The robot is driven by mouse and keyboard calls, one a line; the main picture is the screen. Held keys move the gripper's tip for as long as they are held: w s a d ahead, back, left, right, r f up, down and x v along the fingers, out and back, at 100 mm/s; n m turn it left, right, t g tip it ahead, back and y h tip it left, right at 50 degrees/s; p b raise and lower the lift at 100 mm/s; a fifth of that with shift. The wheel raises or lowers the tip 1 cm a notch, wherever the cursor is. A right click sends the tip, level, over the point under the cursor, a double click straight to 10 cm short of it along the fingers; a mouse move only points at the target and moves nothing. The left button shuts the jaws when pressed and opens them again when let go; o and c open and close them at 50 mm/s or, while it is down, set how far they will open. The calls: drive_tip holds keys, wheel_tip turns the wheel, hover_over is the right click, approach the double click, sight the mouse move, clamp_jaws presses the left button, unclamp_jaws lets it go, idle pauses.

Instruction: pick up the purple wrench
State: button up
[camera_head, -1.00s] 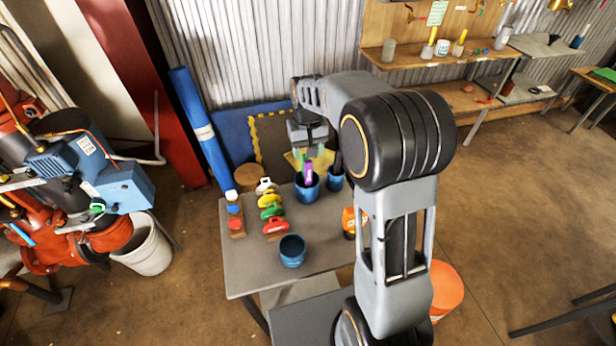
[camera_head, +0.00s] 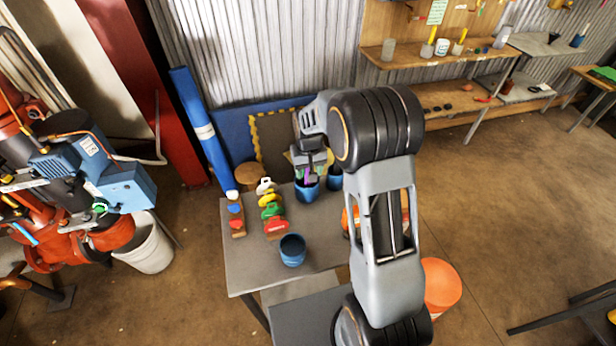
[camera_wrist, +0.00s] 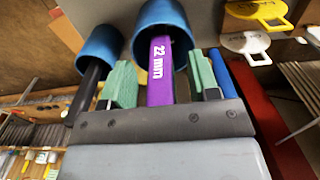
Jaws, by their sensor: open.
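The purple wrench (camera_wrist: 160,72), marked "22 mm", stands in a blue cup (camera_wrist: 178,16) in the wrist view, its handle sticking out toward my gripper. My gripper (camera_wrist: 164,84) is open, with one green-padded finger on each side of the wrench handle; I cannot tell whether either pad touches it. In the head view my gripper (camera_head: 308,168) is above the blue cup (camera_head: 306,192) on the table, and only a little purple of the wrench (camera_head: 306,180) shows beneath it.
A second blue cup (camera_wrist: 98,50) with a dark handle stands beside the first. Another blue cup (camera_head: 292,250) is nearer the table's front. Coloured tags (camera_head: 270,210) stand in a row to the left. The grey table (camera_head: 250,270) has bare room at its front left.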

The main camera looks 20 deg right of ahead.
drive_tip(key=shift+c, duration=0.4)
clamp_jaws()
drive_tip(key=shift+r, duration=0.15)
